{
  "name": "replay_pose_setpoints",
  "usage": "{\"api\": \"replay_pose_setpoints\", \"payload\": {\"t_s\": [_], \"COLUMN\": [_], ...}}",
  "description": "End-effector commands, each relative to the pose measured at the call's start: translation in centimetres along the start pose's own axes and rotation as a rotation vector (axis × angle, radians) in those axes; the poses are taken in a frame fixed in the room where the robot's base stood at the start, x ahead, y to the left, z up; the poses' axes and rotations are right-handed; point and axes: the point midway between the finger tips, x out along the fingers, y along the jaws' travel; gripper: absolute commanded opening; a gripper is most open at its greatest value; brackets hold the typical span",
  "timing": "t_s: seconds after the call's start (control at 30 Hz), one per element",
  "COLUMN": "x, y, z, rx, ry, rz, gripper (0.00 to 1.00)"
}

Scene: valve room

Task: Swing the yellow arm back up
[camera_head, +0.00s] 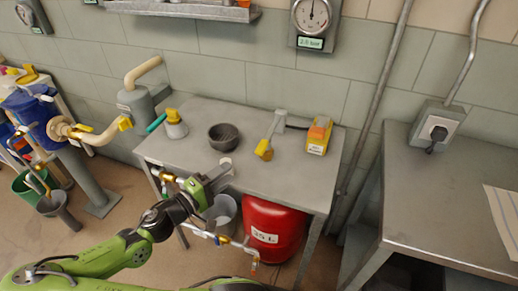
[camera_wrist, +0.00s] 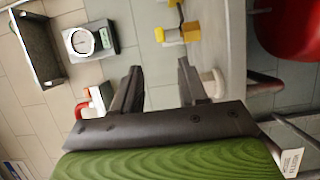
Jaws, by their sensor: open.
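Several yellow parts show, and I cannot tell which is the yellow arm. A grey lever with a yellow end (camera_head: 264,150) lies on the grey metal table (camera_head: 190,150). A yellow handle (camera_head: 125,123) is on the cream pipe (camera_head: 100,136) at the left. Small yellow fittings (camera_head: 168,177) sit on the pipework along the table's front. My gripper (camera_head: 222,173) is at the table's front edge, apart from the lever's yellow end. In the wrist view my gripper (camera_wrist: 158,82) has its two dark fingers spread with nothing between them. A yellow-and-white part (camera_wrist: 180,34) lies beyond them.
A dark bowl (camera_head: 224,137), a cream fitting with a yellow top (camera_head: 176,124) and an orange-yellow box (camera_head: 318,135) stand on the table. A red tank (camera_head: 273,228) and grey bucket (camera_head: 222,211) are below. Another table (camera_head: 440,195) stands right.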

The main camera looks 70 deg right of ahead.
Motion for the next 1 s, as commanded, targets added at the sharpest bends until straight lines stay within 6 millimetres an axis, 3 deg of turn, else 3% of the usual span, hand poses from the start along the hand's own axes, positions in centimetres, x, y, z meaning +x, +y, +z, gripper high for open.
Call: {"api": "replay_pose_setpoints", "payload": {"t_s": [0.6, 0.77, 1.0], "x": [13.7, 15.3, 15.5], "y": [-0.2, -0.1, -0.1], "z": [0.2, 0.2, 0.1], "rx": [0.000, -0.001, -0.001], "ry": [-0.006, -0.003, -0.002], "rz": [-0.003, -0.004, -0.004], "gripper": [0.43, 0.43, 0.43]}}
